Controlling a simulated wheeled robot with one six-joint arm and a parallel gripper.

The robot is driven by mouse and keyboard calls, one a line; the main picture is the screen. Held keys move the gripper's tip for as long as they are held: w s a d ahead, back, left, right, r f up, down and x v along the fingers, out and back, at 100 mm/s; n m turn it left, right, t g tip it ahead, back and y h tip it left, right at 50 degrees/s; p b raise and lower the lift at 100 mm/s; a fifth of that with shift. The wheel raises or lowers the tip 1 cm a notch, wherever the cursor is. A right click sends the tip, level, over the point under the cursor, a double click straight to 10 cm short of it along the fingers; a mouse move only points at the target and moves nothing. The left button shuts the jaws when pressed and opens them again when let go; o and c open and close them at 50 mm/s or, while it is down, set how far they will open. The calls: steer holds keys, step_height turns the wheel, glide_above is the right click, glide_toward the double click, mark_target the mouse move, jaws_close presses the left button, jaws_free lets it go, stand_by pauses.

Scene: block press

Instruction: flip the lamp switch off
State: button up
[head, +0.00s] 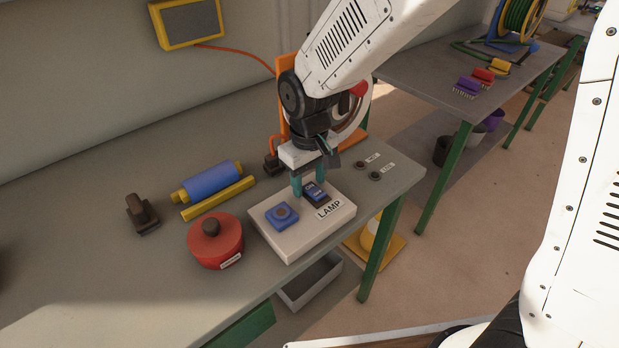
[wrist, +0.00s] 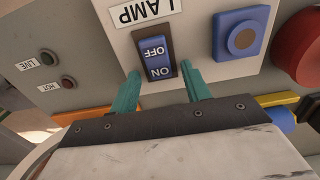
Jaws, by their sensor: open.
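The lamp switch (wrist: 155,56) is a blue rocker marked OFF and ON on a white box, below a LAMP label (wrist: 146,12) in the wrist view. In the head view the switch (head: 316,192) sits beside the LAMP label (head: 329,208), partly behind my gripper. My gripper (head: 308,183) is over the box, pointing down, with teal fingers apart and nothing between them. In the wrist view my gripper (wrist: 163,78) has its fingertips on either side of the ON end. I cannot tell whether they touch the box. Which end is pressed is unclear.
A blue square button (head: 282,214) is on the same box. A red round container (head: 215,240) stands at its left. A blue roller (head: 208,182) and yellow bar (head: 218,198) lie behind. Two small labelled buttons (head: 375,176) are right of my gripper. The front left bench is clear.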

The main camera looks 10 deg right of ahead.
steer(key=c, duration=1)
steer(key=shift+s+d+r+t+y, duration=0.1)
steer(key=shift+s+d+t+y, duration=0.1)
steer(key=shift+t+y, duration=0.4)
steer(key=shift+s+d+r+t+y, duration=0.15)
steer(key=shift+t+y, duration=0.25)
steer(key=shift+t, duration=0.4)
steer(key=shift+a, duration=0.1)
steer(key=o, duration=1)
